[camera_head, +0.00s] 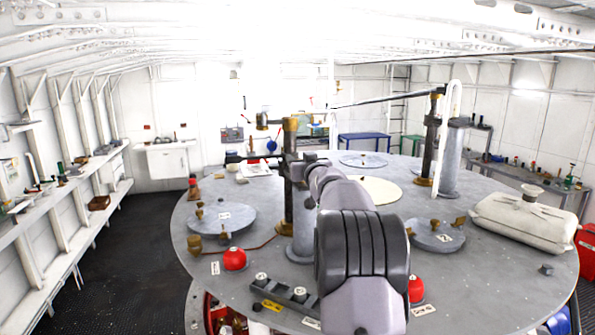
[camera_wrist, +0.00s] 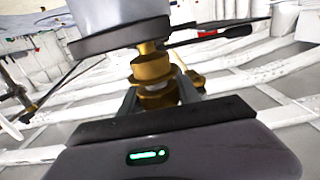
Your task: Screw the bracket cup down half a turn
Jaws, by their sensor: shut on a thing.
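In the wrist view my gripper (camera_wrist: 162,99) is shut on a brass, stepped round piece, which I take to be the bracket cup (camera_wrist: 153,69). The fingers stand on either side of it, and its lower part in the picture is partly hidden by the gripper body. A grey cylinder with a dark rim (camera_wrist: 115,38) lies against the brass in the picture, and dark rods run out to both sides. In the head view my arm reaches forward to a dark post with a brass top (camera_head: 290,125). My own arm hides most of the grip there.
A round grey table (camera_head: 350,290) fills the middle, with flat discs, brass fittings and red domes. A second dark post (camera_head: 434,140) with a long rod stands at the right. Dark floor (camera_head: 130,235) is open at left.

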